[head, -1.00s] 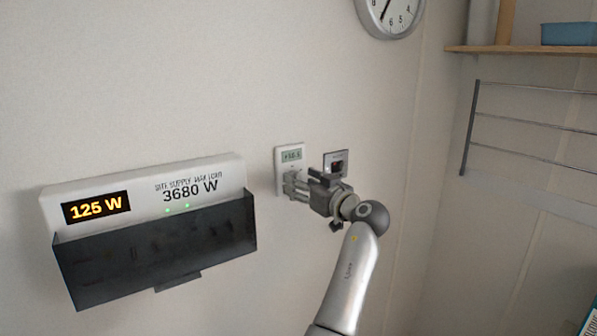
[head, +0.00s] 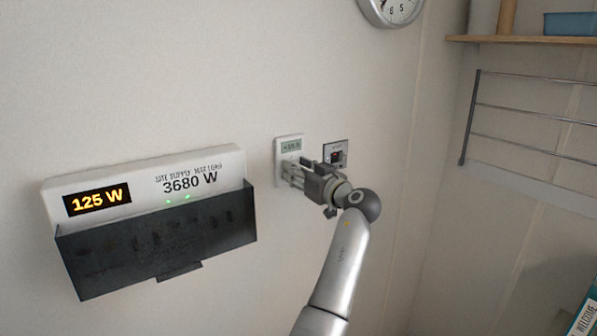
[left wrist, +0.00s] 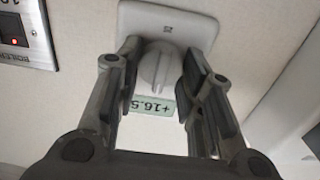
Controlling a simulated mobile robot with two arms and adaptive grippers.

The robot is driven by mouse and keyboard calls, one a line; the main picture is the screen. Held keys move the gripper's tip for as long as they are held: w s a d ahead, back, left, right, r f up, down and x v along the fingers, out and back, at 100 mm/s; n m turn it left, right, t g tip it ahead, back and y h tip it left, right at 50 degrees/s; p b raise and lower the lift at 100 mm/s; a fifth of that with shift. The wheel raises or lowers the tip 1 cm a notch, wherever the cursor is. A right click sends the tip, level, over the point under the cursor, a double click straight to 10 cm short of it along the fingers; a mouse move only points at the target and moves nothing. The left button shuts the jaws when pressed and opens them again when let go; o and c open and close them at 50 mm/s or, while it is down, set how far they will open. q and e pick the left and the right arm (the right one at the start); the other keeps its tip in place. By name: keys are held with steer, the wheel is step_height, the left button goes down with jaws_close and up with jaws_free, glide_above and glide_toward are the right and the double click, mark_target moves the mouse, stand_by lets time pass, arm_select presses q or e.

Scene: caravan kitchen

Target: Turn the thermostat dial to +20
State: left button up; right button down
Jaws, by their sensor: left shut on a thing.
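The white thermostat (head: 290,146) is on the wall right of the power panel, with a small display at its top that is hard to read in the head view. In the left wrist view the thermostat (left wrist: 190,27) appears upside down; its display (left wrist: 153,106) reads +16.5. Its round white dial (left wrist: 155,66) has a raised grip bar and sits between my finger pads. My left gripper (head: 287,172) is shut on the dial, and it also shows in the left wrist view (left wrist: 161,58). In the head view the fingers hide the dial. My right gripper is not in view.
A switch plate marked BOILER (left wrist: 22,32) with a red light is close beside the thermostat; it also shows in the head view (head: 336,153). A power panel (head: 150,184) reading 125 W juts out at left. A rack (head: 530,115) and shelf are at right.

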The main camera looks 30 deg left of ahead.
arm_select(q)
steer(key=shift+w+d+f+m+p, duration=0.1)
steer(key=shift+m+p, duration=1.35)
steer(key=shift+m, duration=4.45)
steer(key=shift+w+f+m+p, duration=0.1)
steer(key=shift+m+p, duration=1.35)
steer(key=shift+m, duration=4.45)
steer(key=o, duration=1)
steer(key=shift+f, duration=0.1)
